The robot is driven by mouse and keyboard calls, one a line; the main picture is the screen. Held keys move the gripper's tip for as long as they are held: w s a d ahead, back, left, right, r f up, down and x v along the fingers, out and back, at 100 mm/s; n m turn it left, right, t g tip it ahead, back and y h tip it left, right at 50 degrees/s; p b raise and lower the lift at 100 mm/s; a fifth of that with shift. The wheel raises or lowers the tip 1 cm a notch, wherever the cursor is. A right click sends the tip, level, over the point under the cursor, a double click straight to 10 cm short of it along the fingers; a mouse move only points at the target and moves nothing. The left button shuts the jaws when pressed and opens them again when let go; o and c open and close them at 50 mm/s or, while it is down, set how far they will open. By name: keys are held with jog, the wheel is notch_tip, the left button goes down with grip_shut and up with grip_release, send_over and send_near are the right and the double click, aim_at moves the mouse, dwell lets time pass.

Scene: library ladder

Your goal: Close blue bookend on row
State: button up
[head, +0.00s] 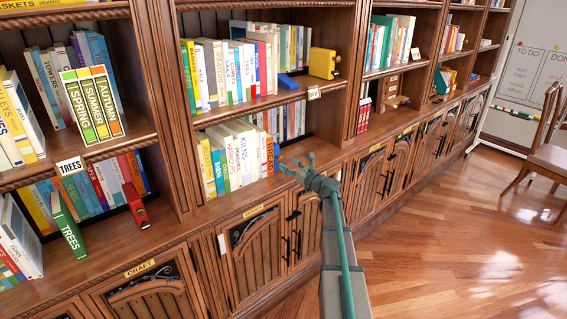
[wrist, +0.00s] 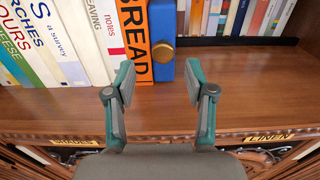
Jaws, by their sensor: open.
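The blue bookend (wrist: 161,45), with a round gold knob on its right side, stands upright on the lower shelf in the wrist view. It is right beside the orange BREAD book (wrist: 134,40) at the right end of the row; I see no clear gap between them. My gripper (wrist: 158,82) is open and empty, in front of the bookend, its fingers apart and not touching it. In the head view my gripper (head: 297,163) is at the front of the lower shelf, right of the book row (head: 232,155). The bookend's back is hidden.
More books (wrist: 235,15) stand farther back on the right in the wrist view. The shelf board (wrist: 255,62) in front of them is clear. Cabinet doors (head: 255,245) lie below.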

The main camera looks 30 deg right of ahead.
jog(key=s+d, duration=0.1)
jog(key=s, duration=0.5)
jog(key=shift+s, duration=0.35)
jog(key=shift+d, duration=0.1)
jog(key=s+a+f+n+g+y, duration=0.1)
jog(key=s+a+f+n+g, duration=0.3)
jog(key=s+a+f+n, duration=0.5)
jog(key=s+a+f+n+g, duration=0.4)
jog(key=a+f+n+g, duration=0.15)
jog(key=f, duration=0.65)
jog(key=s+a+f+n+g+y, duration=0.1)
jog(key=s+a+f+n+g, duration=0.3)
jog(key=s+a+f+n, duration=0.55)
jog(key=s+a+f+n+g+h, duration=0.1)
jog(key=s+a+f+n+g, duration=0.2)
jog(key=s, duration=0.8)
jog(key=s+a+f+n+g+h, duration=0.2)
jog(key=s+f, duration=0.5)
jog(key=s, duration=0.5)
jog(key=s+a+f+n+g+h, duration=0.2)
jog(key=s+a+f+n+g, duration=0.2)
jog(key=s, duration=0.8)
jog(key=a+f+g, duration=0.2)
jog(key=a, duration=0.2)
jog(key=shift+s+n, duration=0.2)
jog(key=shift+n, duration=0.2)
